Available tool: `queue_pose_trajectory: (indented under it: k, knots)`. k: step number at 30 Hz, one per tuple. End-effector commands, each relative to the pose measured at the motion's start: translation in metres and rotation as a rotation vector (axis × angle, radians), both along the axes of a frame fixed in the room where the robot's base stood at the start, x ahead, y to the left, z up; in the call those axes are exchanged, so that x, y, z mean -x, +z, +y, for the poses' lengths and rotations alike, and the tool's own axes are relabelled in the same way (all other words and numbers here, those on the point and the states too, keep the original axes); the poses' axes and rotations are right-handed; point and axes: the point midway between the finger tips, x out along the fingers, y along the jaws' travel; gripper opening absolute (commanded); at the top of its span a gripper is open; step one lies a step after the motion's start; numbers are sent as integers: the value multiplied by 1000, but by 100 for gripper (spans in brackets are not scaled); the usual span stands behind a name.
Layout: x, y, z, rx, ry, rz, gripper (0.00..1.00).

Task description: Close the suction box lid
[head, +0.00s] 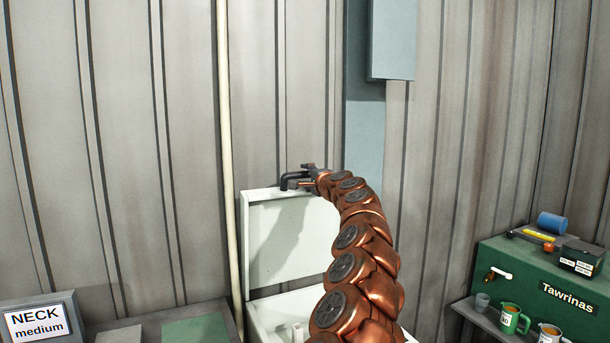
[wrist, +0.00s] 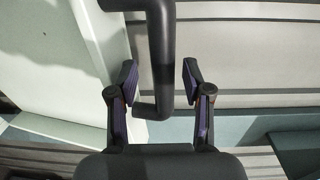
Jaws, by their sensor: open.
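The suction box is white, and its lid (head: 290,235) stands open and upright at the back of the box body (head: 275,315). A black bent handle (head: 290,180) sits at the top edge of the lid. My gripper (head: 307,176) is at the lid's top edge beside the handle. In the wrist view, my gripper (wrist: 158,75) is open, and the dark handle (wrist: 160,45) shows between its two fingers, with gaps on both sides. The pale lid (wrist: 50,65) fills the left of that view. My arm hides the box's right side.
A pale vertical pipe (head: 228,150) runs just left of the lid, before a grey panelled wall. A blue-grey cabinet (head: 392,40) hangs above. A green dispenser (head: 540,290) with cups stands at right. A "NECK medium" sign (head: 38,322) is at lower left.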

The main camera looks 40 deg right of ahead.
Motion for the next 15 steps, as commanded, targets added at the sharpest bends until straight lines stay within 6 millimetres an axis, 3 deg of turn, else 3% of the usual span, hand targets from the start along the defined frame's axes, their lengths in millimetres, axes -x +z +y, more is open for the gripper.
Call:
queue_pose_trajectory:
  k: [15]
  knots:
    - [-16,1,-5,4,0,-2,50]
